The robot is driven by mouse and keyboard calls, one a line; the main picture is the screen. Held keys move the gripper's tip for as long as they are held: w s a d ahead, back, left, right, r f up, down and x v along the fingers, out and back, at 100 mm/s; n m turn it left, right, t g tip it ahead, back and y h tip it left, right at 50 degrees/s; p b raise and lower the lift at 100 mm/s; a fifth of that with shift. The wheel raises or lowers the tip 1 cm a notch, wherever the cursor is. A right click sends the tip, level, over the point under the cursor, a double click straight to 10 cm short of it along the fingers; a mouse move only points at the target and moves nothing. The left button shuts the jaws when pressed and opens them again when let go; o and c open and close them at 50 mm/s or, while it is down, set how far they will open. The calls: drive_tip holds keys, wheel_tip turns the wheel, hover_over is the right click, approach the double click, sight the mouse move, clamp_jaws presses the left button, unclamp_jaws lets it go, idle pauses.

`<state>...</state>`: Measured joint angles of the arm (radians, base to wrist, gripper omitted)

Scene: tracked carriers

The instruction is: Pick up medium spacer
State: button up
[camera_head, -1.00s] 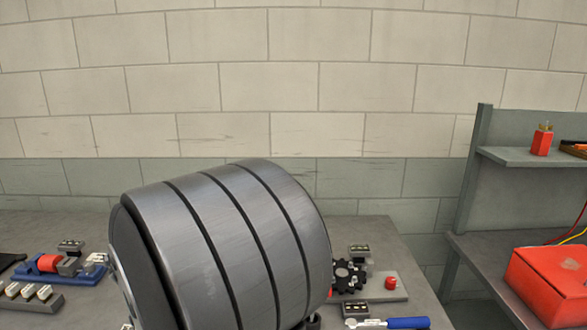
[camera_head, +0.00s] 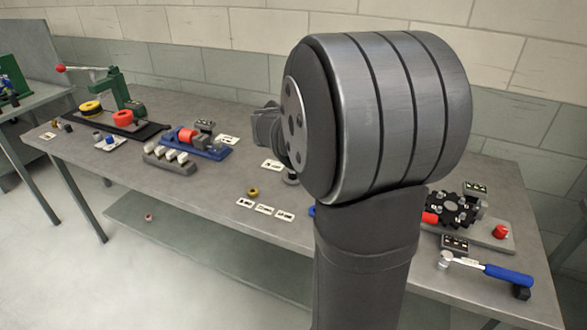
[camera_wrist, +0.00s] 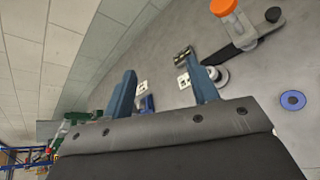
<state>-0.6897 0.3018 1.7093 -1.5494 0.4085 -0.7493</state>
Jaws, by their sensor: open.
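No part is marked as the medium spacer, so I cannot tell which ring it is. A small yellow ring (camera_head: 253,191) lies on the grey bench in the head view, behind three white labels (camera_head: 264,209). A blue ring (camera_wrist: 292,100) lies flat on the bench at the right of the wrist view. A bit of blue (camera_head: 312,211) shows beside my arm in the head view, mostly hidden. My gripper (camera_wrist: 160,70) is open and empty, its two blue-grey fingers apart above the bench. In the head view my wrist hides most of it.
A blue fixture (camera_head: 205,148) and a grey rack (camera_head: 170,159) stand left of my arm. A green press (camera_head: 118,90) stands farther left. A black gear (camera_head: 450,208) and a blue-handled tool (camera_head: 507,273) are at right. The bench's front edge near the labels is clear.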

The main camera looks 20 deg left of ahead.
drive_tip(key=w+d+f+m+g+h, duration=0.3)
drive_tip(key=w+f+m+g, duration=0.2)
drive_tip(key=m, duration=1.3)
drive_tip(key=shift+w+a+f+m+g+y, duration=0.35)
drive_tip(key=shift+w+a+f+m+g, duration=0.55)
drive_tip(key=shift+f, duration=1.85)
drive_tip(key=shift+w+a+f+m+g+y, duration=0.4)
drive_tip(key=shift+a+f+m, duration=0.9)
drive_tip(key=shift+f, duration=1.45)
drive_tip(key=shift+w+a+f+m+g+y, duration=0.25)
drive_tip(key=shift+w+a+f+m+g, duration=0.9)
drive_tip(key=shift+f, duration=1.6)
drive_tip(key=shift+s+d+m+t, duration=0.25)
drive_tip(key=shift+d+t, duration=0.15)
drive_tip(key=shift+t, duration=0.05)
drive_tip(key=c, duration=1.1)
